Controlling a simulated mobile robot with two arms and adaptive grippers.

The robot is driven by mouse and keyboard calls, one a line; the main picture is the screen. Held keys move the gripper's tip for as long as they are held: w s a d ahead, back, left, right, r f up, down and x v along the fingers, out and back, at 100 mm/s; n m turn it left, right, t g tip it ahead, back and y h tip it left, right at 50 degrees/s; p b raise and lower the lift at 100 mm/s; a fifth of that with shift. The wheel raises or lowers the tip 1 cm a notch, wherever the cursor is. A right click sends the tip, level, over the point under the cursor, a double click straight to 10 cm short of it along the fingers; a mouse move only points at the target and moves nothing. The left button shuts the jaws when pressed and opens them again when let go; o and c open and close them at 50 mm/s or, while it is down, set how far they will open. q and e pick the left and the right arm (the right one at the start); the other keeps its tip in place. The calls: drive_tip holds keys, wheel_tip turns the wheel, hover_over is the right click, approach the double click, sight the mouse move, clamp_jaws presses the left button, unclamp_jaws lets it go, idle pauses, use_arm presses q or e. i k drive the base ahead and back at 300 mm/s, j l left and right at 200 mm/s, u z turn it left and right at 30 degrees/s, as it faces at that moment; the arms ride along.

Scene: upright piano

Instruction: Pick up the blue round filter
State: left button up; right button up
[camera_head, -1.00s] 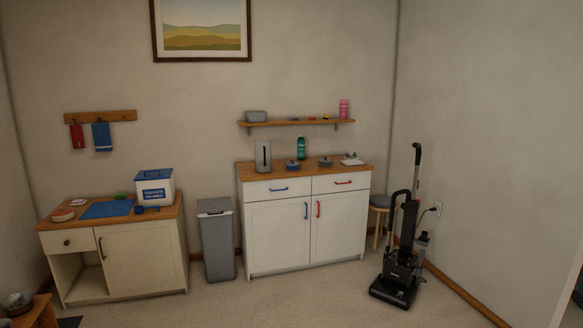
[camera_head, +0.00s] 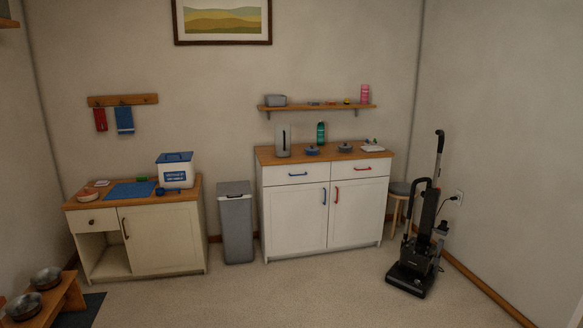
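A small round blue thing (camera_head: 312,150) sits on the wooden top of the white cabinet (camera_head: 296,215). It may be the blue round filter, but it is too small to be sure. A similar, darker round thing (camera_head: 345,148) sits just to its right. A grey container (camera_head: 283,141) stands to its left, and a green bottle (camera_head: 321,132) stands behind. Neither of my grippers is in view.
A grey bin (camera_head: 236,225) stands left of the white cabinet. A cream cabinet (camera_head: 160,240) with a blue-lidded box (camera_head: 175,171) is further left. A black upright vacuum (camera_head: 420,240) and a stool (camera_head: 399,190) stand right. Carpet in front is clear.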

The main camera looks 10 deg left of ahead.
sight(312, 151)
drive_tip(key=i+j, duration=0.1)
drive_tip(key=i, duration=4.05)
